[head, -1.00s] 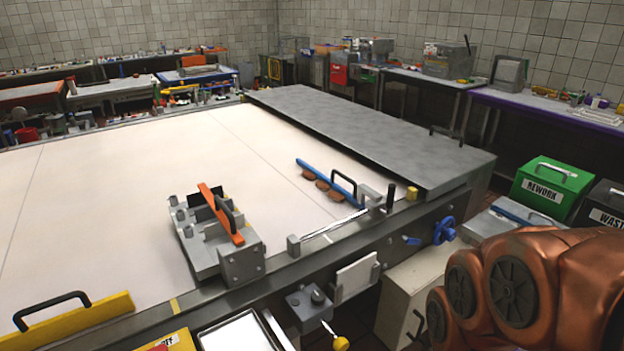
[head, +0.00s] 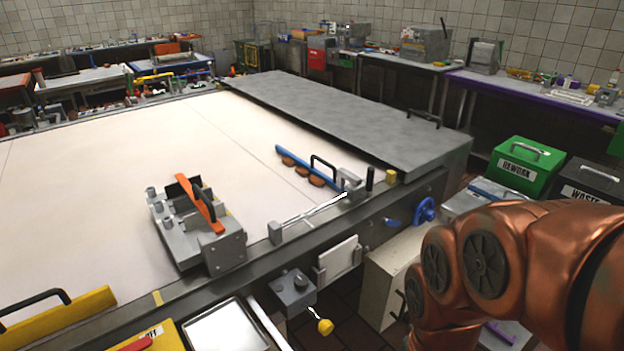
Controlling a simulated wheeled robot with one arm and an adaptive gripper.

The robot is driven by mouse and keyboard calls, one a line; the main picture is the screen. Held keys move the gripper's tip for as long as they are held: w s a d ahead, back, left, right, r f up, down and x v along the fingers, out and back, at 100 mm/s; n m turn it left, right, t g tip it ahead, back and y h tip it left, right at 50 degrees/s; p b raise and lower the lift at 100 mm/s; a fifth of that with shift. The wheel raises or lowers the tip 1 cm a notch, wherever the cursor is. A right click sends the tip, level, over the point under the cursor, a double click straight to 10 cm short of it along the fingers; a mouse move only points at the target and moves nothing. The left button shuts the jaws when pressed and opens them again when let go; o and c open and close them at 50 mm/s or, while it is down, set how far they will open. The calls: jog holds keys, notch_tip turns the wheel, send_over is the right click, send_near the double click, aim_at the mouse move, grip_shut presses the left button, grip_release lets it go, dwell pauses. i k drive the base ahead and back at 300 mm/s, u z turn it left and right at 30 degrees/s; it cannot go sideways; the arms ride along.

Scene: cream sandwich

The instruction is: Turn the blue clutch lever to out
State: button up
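A blue lever (head: 393,222) sticks out from the front side of the conveyor table, just left of a blue handwheel (head: 425,210). I take this lever to be the clutch lever; no label on it is readable. It points left, close to the table's side face. My copper-coloured arm fills the lower right of the head view, right of and in front of the lever. My gripper is out of view.
The conveyor's pale belt (head: 110,180) carries a grey block fixture with an orange bar (head: 199,206). A blue guide bar (head: 290,157) has several brown pieces along it. A yellow knob (head: 325,327) juts out below the table edge. A green REWORK bin (head: 527,168) stands right.

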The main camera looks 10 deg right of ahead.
aim_at(389, 222)
jog(key=z, duration=0.8)
jog(key=k, duration=0.8)
jog(key=u, duration=0.8)
jog(key=i, duration=1)
